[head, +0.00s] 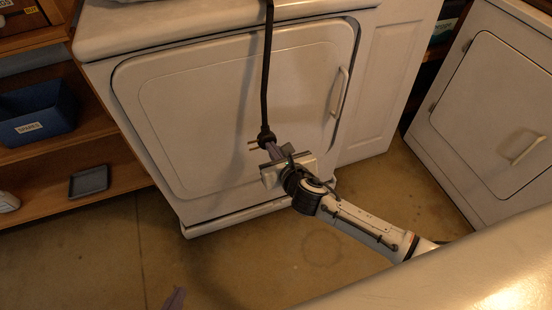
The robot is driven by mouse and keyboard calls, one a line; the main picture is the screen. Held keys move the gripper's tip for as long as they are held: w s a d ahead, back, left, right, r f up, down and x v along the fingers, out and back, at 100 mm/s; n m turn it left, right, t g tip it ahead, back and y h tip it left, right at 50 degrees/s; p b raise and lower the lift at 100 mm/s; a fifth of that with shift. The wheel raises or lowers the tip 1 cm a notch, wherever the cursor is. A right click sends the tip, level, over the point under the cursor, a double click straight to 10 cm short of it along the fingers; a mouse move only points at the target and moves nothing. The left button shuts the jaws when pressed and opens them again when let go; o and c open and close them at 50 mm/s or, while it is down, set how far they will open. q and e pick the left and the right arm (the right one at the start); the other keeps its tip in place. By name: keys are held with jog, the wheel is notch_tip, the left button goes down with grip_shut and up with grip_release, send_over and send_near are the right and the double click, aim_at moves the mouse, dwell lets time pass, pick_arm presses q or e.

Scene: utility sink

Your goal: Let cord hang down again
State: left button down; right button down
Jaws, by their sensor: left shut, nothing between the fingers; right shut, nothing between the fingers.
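A black cord (266,70) hangs straight down over the front of a white dryer (230,95) from its top edge. Its plug (265,138), with prongs pointing left, is at the lower end, in front of the dryer door. My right gripper (272,149) comes in from the lower right.
A wooden shelf (120,172) on the left holds a blue bin (38,112) and a dark tray (89,181). Another white appliance (490,110) stands at the right. A pale rounded surface (470,275) fills the lower right corner. The concrete floor (230,265) between is clear.

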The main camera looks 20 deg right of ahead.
aim_at(265, 136)
jog(key=shift+t, duration=0.9)
jog(key=b+x, duration=0.6)
jog(key=shift+s+f+b, duration=0.1)
jog(key=shift+f+b, duration=0.15)
jog(key=shift+b, duration=0.05)
jog(key=shift+w+r+b, duration=0.1)
jog(key=shift+w+b, duration=0.15)
jog(key=shift+b, duration=0.1)
jog(key=shift+w+r, duration=0.15)
jog(key=shift+r, duration=0.35)
jog(key=shift+t, duration=0.3)
